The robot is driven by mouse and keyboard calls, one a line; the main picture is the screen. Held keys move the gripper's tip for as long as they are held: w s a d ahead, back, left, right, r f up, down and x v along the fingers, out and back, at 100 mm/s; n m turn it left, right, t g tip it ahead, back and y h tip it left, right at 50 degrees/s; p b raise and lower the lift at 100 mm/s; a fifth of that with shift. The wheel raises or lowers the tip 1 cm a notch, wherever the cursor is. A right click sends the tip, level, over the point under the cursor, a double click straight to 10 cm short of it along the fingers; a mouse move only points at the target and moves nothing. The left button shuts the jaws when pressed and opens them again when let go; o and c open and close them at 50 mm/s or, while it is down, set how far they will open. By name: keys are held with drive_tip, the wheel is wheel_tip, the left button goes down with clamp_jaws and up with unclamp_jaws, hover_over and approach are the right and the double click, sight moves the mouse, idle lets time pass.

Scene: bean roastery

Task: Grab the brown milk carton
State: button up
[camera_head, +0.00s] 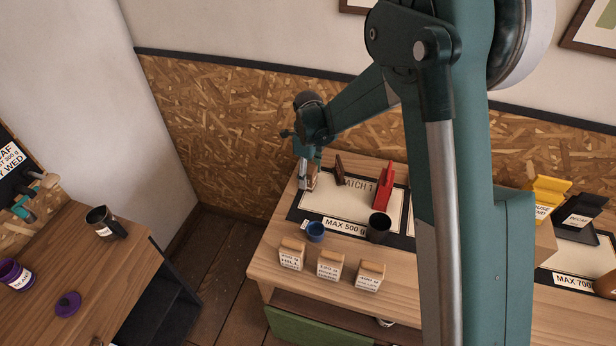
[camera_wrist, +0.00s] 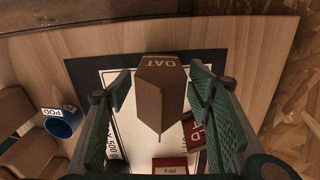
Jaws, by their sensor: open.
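The brown milk carton (camera_wrist: 160,96), marked OAT, stands between the two fingers of my gripper (camera_wrist: 160,80) in the wrist view. The green ribbed fingers are open, one on each side, with a gap showing at each side of the carton. In the head view my gripper (camera_head: 308,168) points down at the far left corner of the table. There the carton (camera_head: 313,178) is mostly hidden behind the fingers.
The carton is at the edge of a black-bordered mat (camera_head: 342,226) marked MAX 500 g. A red package (camera_head: 383,186), a dark brown item (camera_head: 339,168), a blue cup (camera_head: 315,232) and a dark cup (camera_head: 379,228) are nearby. Three labelled bags (camera_head: 329,264) line the table's front.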

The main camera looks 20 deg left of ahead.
drive_tip(key=c, duration=0.9)
drive_tip(key=shift+r, duration=0.15)
drive_tip(key=shift+r, duration=4.85)
